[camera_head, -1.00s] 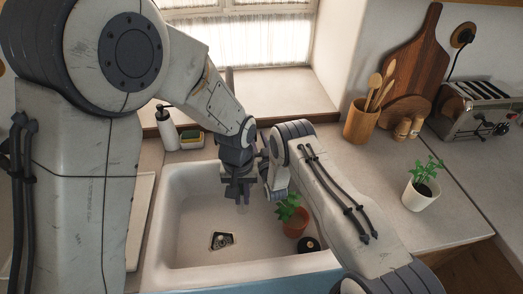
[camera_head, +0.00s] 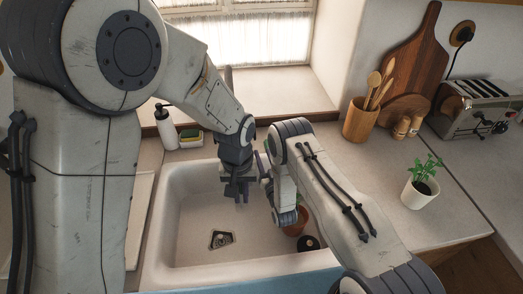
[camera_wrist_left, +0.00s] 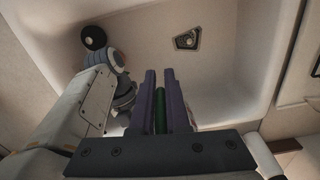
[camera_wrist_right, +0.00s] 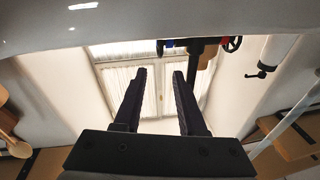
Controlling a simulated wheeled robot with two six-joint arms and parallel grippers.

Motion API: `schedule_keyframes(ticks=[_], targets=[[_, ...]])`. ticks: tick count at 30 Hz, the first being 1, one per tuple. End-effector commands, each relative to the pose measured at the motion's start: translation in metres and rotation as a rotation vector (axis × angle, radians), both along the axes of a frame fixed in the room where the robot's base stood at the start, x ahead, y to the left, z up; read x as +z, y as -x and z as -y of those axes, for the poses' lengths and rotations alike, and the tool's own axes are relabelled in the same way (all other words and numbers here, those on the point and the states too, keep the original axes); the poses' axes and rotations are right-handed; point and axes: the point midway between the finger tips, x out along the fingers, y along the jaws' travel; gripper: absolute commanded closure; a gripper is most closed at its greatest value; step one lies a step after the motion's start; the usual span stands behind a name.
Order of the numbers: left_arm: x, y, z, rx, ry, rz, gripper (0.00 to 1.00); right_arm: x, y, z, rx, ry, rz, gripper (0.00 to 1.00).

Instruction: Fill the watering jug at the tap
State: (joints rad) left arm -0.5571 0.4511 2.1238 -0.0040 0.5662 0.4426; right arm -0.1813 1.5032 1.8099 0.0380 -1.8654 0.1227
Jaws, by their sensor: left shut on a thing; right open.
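My left gripper (camera_head: 241,197) is low over the sink (camera_head: 185,258), pointing down. In the left wrist view its fingers (camera_wrist_left: 160,100) are shut on a dark green thing (camera_wrist_left: 160,112); only a narrow strip shows, so I cannot tell whether it is the jug. No whole watering jug is visible. The tap (camera_wrist_right: 195,58) appears upside down beyond these fingers, with a red handle (camera_wrist_right: 233,43). A dark post (camera_head: 229,80) behind my left arm may be the tap.
A terracotta pot (camera_head: 296,230), mostly hidden by my right arm, and a black round thing (camera_head: 308,243) are in the sink near the drain (camera_head: 221,239). A soap bottle (camera_head: 165,128) and sponges (camera_head: 191,139) stand behind. A white potted plant (camera_head: 420,190) is on the right counter.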

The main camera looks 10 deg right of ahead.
Motion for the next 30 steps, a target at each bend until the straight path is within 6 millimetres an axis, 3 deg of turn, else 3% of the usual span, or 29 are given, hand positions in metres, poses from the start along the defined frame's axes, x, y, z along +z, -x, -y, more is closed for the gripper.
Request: schedule_keyframes(ticks=[9, 17, 23, 30], targets=[[0.0, 0.0, 0.0, 0.0, 0.0, 0.001, 1.0, 0.041, -0.032, -0.006, -0.017, -0.009, -0.243, 0.6], [0.0, 0.0, 0.0, 0.0, 0.0, 0.001, 1.0, 0.066, -0.027, -0.006, -0.038, -0.024, -0.457, 0.6], [0.0, 0.0, 0.0, 0.0, 0.0, 0.0, 1.0, 0.069, -0.025, -0.006, -0.044, -0.028, -0.514, 0.6], [0.0, 0.0, 0.0, 0.0, 0.0, 0.0, 1.0, 0.055, -0.058, -0.009, -0.044, -0.028, -0.515, 0.6]])
